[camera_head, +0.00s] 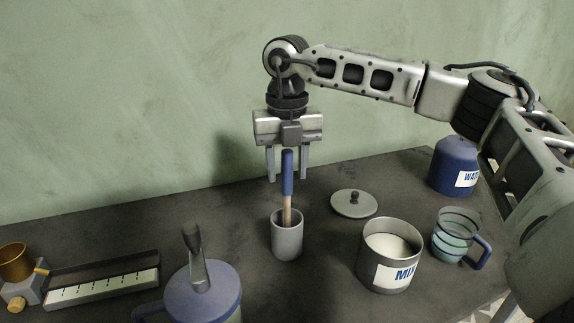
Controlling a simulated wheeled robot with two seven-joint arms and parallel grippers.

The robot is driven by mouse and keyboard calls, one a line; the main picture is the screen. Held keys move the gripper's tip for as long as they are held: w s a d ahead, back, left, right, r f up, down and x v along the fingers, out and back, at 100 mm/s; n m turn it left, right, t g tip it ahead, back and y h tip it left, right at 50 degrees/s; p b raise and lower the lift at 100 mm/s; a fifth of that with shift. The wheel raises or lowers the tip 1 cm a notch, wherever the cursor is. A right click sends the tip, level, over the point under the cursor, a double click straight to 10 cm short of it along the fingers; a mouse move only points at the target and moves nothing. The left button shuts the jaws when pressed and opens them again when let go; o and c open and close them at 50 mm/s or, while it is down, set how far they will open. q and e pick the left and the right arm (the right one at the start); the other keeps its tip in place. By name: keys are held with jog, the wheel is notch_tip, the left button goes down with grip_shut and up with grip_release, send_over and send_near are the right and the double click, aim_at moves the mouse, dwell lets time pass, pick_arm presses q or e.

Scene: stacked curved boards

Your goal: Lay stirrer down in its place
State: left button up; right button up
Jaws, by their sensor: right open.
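The stirrer (287,178), with a blue handle and a wooden lower shaft, stands nearly upright in a grey cylindrical cup (287,242). Its lower end is hidden inside the cup. My right gripper (287,174) is above the cup, pointing down, with its two fingers apart on either side of the stirrer's blue handle. The fingers do not appear to touch the handle. My left gripper is out of view.
A pot labelled MIX (376,279) holds pale contents, with a lid (355,204) behind it. A striped mug (446,247) and blue WATER container (447,165) stand right. A blue lidded jug (206,299), marked tray (103,287) and brass-cupped device (16,264) are left.

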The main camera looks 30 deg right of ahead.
notch_tip(320, 180, up, 16)
jog(key=shift+w+d+p, duration=0.15)
jog(key=shift+p, duration=0.2)
jog(key=shift+f, duration=0.1)
